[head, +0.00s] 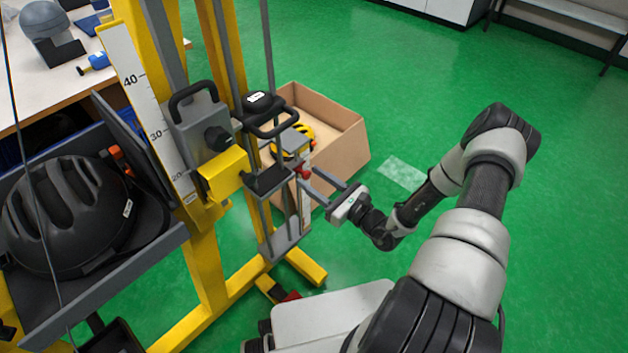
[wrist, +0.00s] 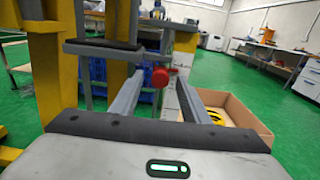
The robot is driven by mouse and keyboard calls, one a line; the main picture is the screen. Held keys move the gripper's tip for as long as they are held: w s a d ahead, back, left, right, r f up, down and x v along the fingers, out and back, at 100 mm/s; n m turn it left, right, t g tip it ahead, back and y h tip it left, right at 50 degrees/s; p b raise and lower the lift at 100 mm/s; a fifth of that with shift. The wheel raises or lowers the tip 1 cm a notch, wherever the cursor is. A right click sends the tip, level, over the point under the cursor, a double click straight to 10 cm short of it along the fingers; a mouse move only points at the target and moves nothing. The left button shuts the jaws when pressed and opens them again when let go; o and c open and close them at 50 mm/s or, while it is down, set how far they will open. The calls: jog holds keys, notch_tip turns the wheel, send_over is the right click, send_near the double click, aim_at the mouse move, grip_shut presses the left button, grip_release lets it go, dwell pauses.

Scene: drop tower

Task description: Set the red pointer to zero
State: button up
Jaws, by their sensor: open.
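The red pointer (head: 303,172) is a small red knob on the front of the drop tower, beside a narrow white scale strip (head: 306,205). In the wrist view the pointer (wrist: 161,77) shows between my two fingers, near their tips. My gripper (head: 307,177) is open, with its fingers reaching toward the tower around the pointer. I cannot tell whether either finger touches it. The strip's marks are too small to read, and its zero cannot be made out. The gripper also fills the lower wrist view (wrist: 160,82).
A black helmet (head: 70,215) lies on a grey tray at left. A cardboard box (head: 345,150) with a yellow helmet stands behind the pointer. Green floor is clear at right.

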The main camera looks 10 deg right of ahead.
grip_shut()
jog(key=shift+r+p, duration=0.6)
jog(key=shift+p, duration=0.05)
grip_release()
jog(key=shift+r, duration=0.1)
jog(key=p+v, duration=0.2)
jog(key=v, duration=1.5)
jog(key=shift+s, duration=0.25)
jog(key=shift+d, duration=0.15)
